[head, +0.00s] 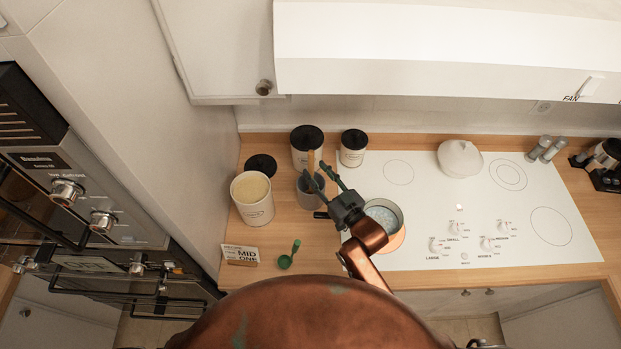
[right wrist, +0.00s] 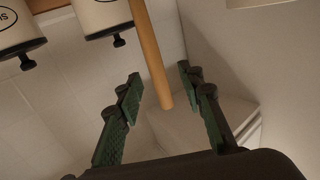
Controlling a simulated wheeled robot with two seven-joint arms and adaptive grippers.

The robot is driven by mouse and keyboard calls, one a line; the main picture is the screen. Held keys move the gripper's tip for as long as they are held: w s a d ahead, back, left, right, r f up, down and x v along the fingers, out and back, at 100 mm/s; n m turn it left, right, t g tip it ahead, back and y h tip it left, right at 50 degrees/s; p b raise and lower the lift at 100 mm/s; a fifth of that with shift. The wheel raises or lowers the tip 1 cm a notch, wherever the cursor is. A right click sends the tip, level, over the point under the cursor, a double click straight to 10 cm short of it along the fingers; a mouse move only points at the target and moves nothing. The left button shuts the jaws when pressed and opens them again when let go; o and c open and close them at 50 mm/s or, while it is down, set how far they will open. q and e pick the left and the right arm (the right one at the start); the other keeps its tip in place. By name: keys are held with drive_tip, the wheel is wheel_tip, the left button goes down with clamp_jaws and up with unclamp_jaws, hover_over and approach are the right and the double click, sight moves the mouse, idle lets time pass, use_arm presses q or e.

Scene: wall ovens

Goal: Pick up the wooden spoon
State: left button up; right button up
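The wooden spoon (head: 311,160) stands upright in a grey container (head: 311,192) on the wooden counter, with its handle pointing up. Its lower part is hidden in the container. My right gripper (head: 315,170) is open, with its fingers reaching toward the handle from the front right. In the right wrist view the spoon handle (right wrist: 152,55) runs between the two spread fingers, and its end lies between them. I see a gap on both sides of the handle, so the fingers do not appear to touch it. My left gripper is not in view.
An open white canister (head: 254,210) stands left of the container, and dark-lidded canisters (head: 306,140) (head: 353,143) stand behind. A pot (head: 383,214) sits on the white cooktop (head: 430,200) close to my right gripper. A green scoop (head: 287,260) lies in front.

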sight(313, 166)
drive_tip(key=x, duration=0.3)
drive_tip(key=shift+w+d+p, duration=0.1)
drive_tip(key=shift+d+p, duration=0.15)
drive_tip(key=shift+p, duration=0.05)
drive_tip(key=shift+w+a, duration=0.4)
drive_tip(key=shift+w, duration=0.05)
drive_tip(key=c, duration=0.7)
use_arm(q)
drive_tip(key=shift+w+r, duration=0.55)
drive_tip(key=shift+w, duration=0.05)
use_arm(e)
clamp_jaws()
